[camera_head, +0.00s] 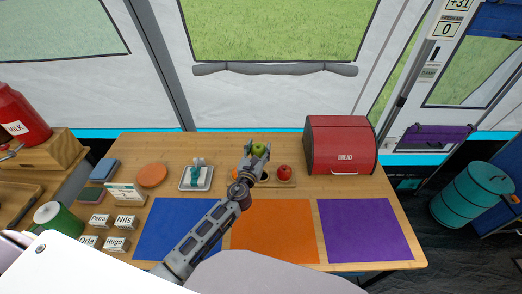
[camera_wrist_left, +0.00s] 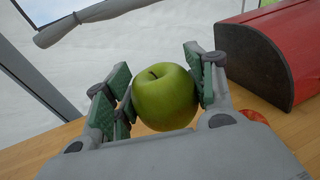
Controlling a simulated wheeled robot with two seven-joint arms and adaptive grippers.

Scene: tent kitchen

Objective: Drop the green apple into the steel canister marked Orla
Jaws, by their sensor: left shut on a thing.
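My left gripper (camera_head: 256,151) is shut on the green apple (camera_head: 260,149) and holds it over the back middle of the table, near a small wooden board. In the left wrist view the apple (camera_wrist_left: 164,97) sits between the green finger pads of my left gripper (camera_wrist_left: 158,92), stem showing. My right gripper is not in view.
A red bread box (camera_head: 340,146) stands at the back right. A red apple (camera_head: 284,172) and an orange fruit (camera_head: 237,174) are by the wooden board (camera_head: 283,183). Blue (camera_head: 180,225), orange (camera_head: 270,232) and purple (camera_head: 365,230) mats lie in front. A green cylinder (camera_head: 62,224) is at left.

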